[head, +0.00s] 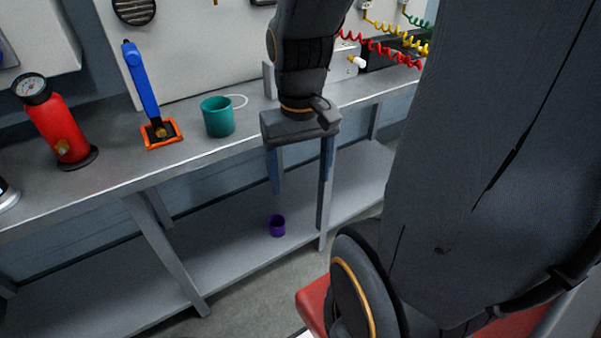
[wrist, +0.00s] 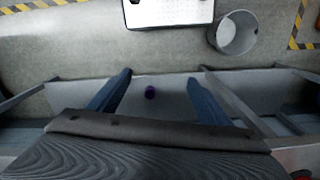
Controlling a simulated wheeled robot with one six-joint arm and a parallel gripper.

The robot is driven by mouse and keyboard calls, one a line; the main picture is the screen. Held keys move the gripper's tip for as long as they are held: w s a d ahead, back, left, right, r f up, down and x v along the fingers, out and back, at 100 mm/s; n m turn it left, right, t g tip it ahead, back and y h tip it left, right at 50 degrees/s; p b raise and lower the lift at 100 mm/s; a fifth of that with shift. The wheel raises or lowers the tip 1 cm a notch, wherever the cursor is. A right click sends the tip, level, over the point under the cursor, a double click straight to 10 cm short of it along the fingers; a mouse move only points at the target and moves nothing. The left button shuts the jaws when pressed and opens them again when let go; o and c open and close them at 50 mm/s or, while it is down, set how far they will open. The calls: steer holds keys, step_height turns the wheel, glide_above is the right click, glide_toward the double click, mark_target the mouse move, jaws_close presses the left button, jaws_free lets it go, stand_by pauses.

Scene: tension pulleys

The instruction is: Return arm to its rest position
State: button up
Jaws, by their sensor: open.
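My gripper (head: 300,172) hangs pointing down in front of the workbench (head: 110,188). Its two blue fingers are spread wide apart with nothing between them. In the wrist view my gripper (wrist: 155,92) also shows both fingers apart and empty. A small purple cup (head: 277,226) stands on the lower shelf (head: 215,258), seen below my gripper. The purple cup shows in the wrist view (wrist: 151,92) between the fingers in the picture, but well beyond them. My arm comes down from the top of the head view.
On the bench top stand a red cylinder with a gauge (head: 58,125), a blue-handled tool on an orange base (head: 150,95) and a teal cup (head: 218,117). Coiled hoses (head: 385,45) hang at the back right. A grey bin (wrist: 236,33) stands on the floor.

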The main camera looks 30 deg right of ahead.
stand_by(0.6)
steer(key=a+r+n+p, duration=0.2)
steer(key=a+r+p, duration=0.1)
steer(key=a+p, duration=0.3)
steer(key=shift+a+r, duration=0.3)
steer(key=shift+r, duration=0.05)
stand_by(0.9)
